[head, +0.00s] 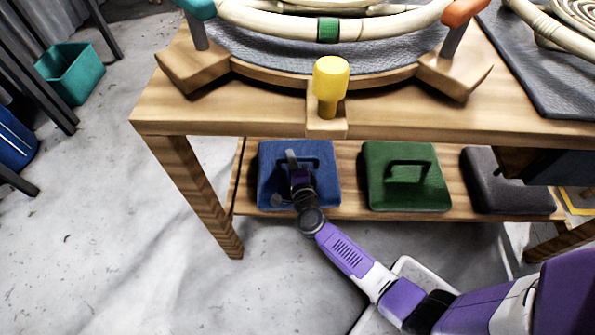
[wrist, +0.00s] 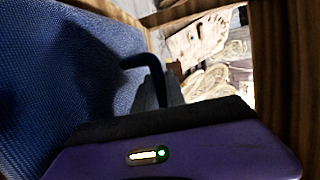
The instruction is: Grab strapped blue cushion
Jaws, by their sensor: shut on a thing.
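The blue cushion (head: 325,185) lies on the lower wooden shelf, under the workbench, at the left end of the row of cushions. A dark strap handle (wrist: 138,60) arches over its top. My gripper (head: 296,163) is over the middle of the blue cushion and is shut on the strap. In the wrist view the cushion's woven blue face (wrist: 60,60) fills the left side, with the dark strap running to my fingers (wrist: 165,88). The far fingertip contact is partly hidden by my gripper's body.
A green cushion (head: 428,190) with a dark handle and a dark grey cushion (head: 500,185) lie to the right on the shelf (head: 352,205). The bench top (head: 220,115) is close above. A wooden leg (head: 190,185) stands left. Floor in front is largely open.

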